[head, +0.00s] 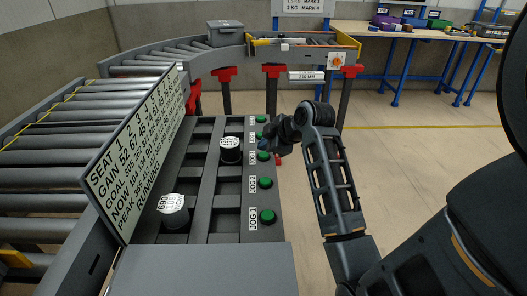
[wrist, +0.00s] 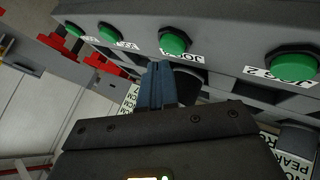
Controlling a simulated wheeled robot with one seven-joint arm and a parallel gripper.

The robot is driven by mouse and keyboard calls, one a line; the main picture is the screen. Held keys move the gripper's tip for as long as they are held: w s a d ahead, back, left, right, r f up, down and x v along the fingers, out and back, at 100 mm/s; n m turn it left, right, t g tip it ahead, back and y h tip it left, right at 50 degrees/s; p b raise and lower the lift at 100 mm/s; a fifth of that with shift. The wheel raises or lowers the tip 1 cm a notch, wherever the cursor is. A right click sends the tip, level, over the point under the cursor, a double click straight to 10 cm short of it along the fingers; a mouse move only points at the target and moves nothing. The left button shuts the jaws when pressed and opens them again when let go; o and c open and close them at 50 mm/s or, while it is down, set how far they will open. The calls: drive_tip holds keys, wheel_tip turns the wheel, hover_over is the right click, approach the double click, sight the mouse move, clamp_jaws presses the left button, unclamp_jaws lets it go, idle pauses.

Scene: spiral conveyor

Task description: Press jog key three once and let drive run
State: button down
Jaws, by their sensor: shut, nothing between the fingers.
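A panel carries a column of green jog keys along its right edge in the head view. Jog key three (head: 263,156) is the middle one; in the wrist view it is the green key (wrist: 175,41) left of jog key two (wrist: 292,66), its label partly legible. Jog key two (head: 265,183) and jog key one (head: 267,216) lie nearer me. My gripper (head: 268,145) hovers by keys three and four. In the wrist view its blue fingers (wrist: 157,68) are shut and empty, tips beside key three's label. Contact with the key is not visible.
A tilted sign (head: 135,150) with rows of numbers stands left of the panel. Two labelled black cylinders (head: 174,220) (head: 231,156) stand in the panel's lanes. Roller conveyors (head: 55,160) run left and behind. The floor to the right (head: 410,170) is clear.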

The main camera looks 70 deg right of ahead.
sight(266, 156)
drive_tip(key=shift+r, duration=0.1)
wheel_tip(266, 156, up, 5)
drive_tip(key=p, duration=0.4)
drive_tip(key=shift+p, duration=0.35)
idle(0.9)
